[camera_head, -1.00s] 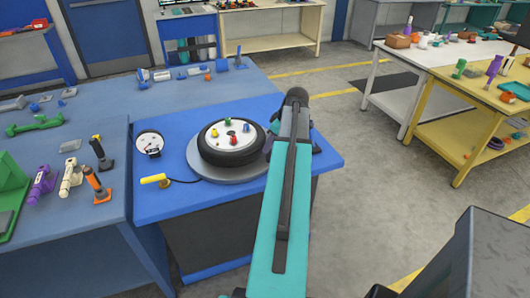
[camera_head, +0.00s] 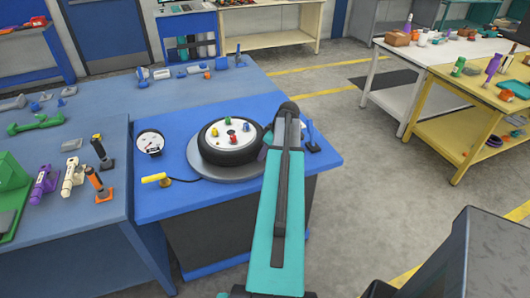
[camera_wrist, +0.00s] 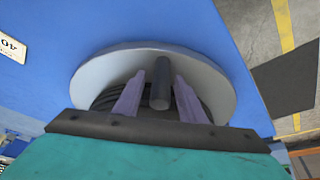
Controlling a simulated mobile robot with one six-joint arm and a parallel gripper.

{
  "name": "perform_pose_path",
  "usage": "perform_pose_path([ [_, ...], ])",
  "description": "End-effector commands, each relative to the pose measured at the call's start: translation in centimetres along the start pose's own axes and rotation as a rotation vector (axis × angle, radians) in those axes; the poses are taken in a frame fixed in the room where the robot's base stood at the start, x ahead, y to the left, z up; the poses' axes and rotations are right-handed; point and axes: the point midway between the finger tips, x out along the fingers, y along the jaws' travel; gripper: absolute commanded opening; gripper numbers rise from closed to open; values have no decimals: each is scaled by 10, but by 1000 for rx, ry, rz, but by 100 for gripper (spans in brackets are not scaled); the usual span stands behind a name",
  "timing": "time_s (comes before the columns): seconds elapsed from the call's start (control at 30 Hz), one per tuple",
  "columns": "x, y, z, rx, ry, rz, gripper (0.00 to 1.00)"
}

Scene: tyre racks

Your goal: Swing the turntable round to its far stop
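The turntable (camera_head: 205,171) is a grey disc on the blue bench, with a black tyre (camera_head: 229,155) lying flat on it. The tyre's white wheel (camera_head: 222,130) carries several coloured nuts. In the wrist view the pale disc (camera_wrist: 98,76) lies below my gripper (camera_wrist: 161,76). A dark upright peg (camera_wrist: 160,92) stands between the two lilac fingers. Narrow gaps show on both sides of it, so the fingers look open around it. The tyre is partly hidden behind the gripper.
A round gauge (camera_head: 150,143) and a yellow-handled tool (camera_head: 156,179) lie left of the turntable. A small dark stand (camera_head: 312,143) is at the bench's right edge. Several tools stand on the left bench (camera_head: 60,225).

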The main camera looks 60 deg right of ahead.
Motion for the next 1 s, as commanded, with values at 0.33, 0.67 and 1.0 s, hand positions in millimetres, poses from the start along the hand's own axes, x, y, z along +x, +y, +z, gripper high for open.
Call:
perform_pose_path([
  [0.33,0,0,-1,-1,0,-1,0],
  [0.67,2,8,-1,0,0,1,0],
  [1.0,-1,13,-1,1,1,2,0],
])
